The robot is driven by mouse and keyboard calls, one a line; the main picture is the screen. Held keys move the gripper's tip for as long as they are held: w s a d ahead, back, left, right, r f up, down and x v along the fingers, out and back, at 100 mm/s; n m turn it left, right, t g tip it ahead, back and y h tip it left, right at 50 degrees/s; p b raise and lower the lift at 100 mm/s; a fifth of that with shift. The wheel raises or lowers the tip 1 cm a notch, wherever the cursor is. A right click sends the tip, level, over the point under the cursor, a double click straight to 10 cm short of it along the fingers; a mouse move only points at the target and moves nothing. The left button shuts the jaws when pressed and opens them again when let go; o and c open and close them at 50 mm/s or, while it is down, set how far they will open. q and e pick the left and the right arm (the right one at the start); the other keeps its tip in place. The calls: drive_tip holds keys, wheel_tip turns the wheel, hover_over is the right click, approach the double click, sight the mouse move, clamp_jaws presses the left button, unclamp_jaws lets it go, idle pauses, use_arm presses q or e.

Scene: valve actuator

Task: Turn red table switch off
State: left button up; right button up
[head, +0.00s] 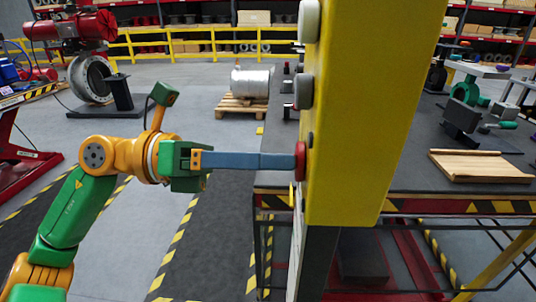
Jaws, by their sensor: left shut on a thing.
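The red switch (300,161) is a round knob on the left face of a tall yellow panel (362,110), seen edge-on in the head view. My left gripper (291,162) reaches in from the left, level with the switch. Its long blue-grey fingers are shut on the red switch. The fingertips partly cover the contact, so the switch's turned position cannot be told. My right gripper is not in view.
Grey knobs (304,90) sit above the switch on the same panel. A dark workbench (400,170) stands behind, with a wooden board (482,166) and a vice (464,120). A metal cylinder on a pallet (243,106) is farther back.

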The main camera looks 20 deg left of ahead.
use_arm(q)
drive_tip(key=shift+n, duration=0.6)
drive_tip(key=o, duration=1.3)
drive_tip(key=b+v, duration=0.3)
drive_tip(key=v, duration=0.4)
